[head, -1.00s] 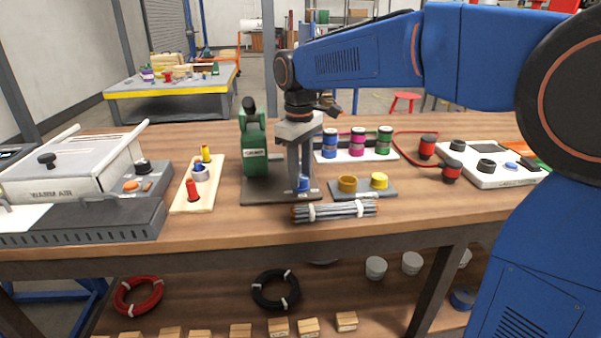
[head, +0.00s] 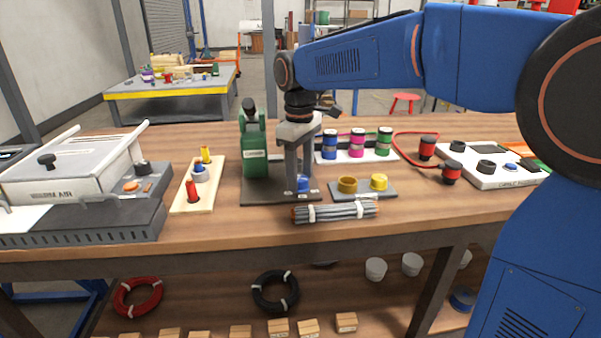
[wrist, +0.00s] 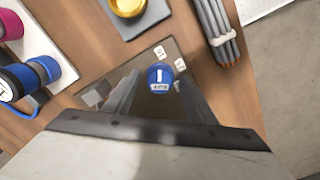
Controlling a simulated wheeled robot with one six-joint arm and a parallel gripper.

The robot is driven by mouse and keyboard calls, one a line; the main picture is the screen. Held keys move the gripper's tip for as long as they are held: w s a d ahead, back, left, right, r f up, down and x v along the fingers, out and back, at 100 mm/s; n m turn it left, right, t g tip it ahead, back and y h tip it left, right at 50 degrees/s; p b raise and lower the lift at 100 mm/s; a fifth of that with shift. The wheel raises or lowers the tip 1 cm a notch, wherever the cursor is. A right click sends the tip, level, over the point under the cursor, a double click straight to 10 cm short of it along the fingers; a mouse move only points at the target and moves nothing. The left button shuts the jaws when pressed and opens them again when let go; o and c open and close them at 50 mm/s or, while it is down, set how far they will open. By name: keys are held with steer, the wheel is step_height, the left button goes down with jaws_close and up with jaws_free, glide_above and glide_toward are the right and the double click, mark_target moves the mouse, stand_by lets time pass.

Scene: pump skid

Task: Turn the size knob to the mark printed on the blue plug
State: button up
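A round blue knob (wrist: 160,77) with a white line and a small label, which looks like the size knob, sits on the dark base plate (wrist: 185,52) of a green machine (head: 255,155). My gripper (head: 298,188) points down over the plate. Its fingers (wrist: 160,88) are apart, one each side of the knob, with gaps visible. A wooden board (head: 208,200) at left holds red, white-and-blue and yellow plugs; no mark is readable on the blue one (head: 200,174).
A grey plate with a brass ring (head: 347,185) and a yellow knob (head: 379,181) is close at right. A cable bundle (head: 335,212) lies in front. Blue, magenta and green spools (head: 357,145) stand behind. A warmer unit (head: 75,190) fills the left.

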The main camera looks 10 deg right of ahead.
mark_target(300, 179)
step_height(300, 179, up, 17)
steer(key=shift+s+a+r, duration=0.15)
steer(key=shift+r, duration=0.05)
stand_by(0.5)
steer(key=s+d+f+m+t, duration=0.2)
steer(key=s+d+f+m, duration=0.3)
steer(key=s+d+f, duration=0.5)
steer(key=s+d+f+m+t, duration=0.2)
steer(key=s+d+f+m, duration=0.3)
steer(key=s+d+f, duration=0.5)
steer(key=s+f, duration=0.7)
steer(key=shift+s+d+t, duration=0.2)
steer(key=shift+s+t, duration=0.05)
steer(key=shift+t, duration=0.05)
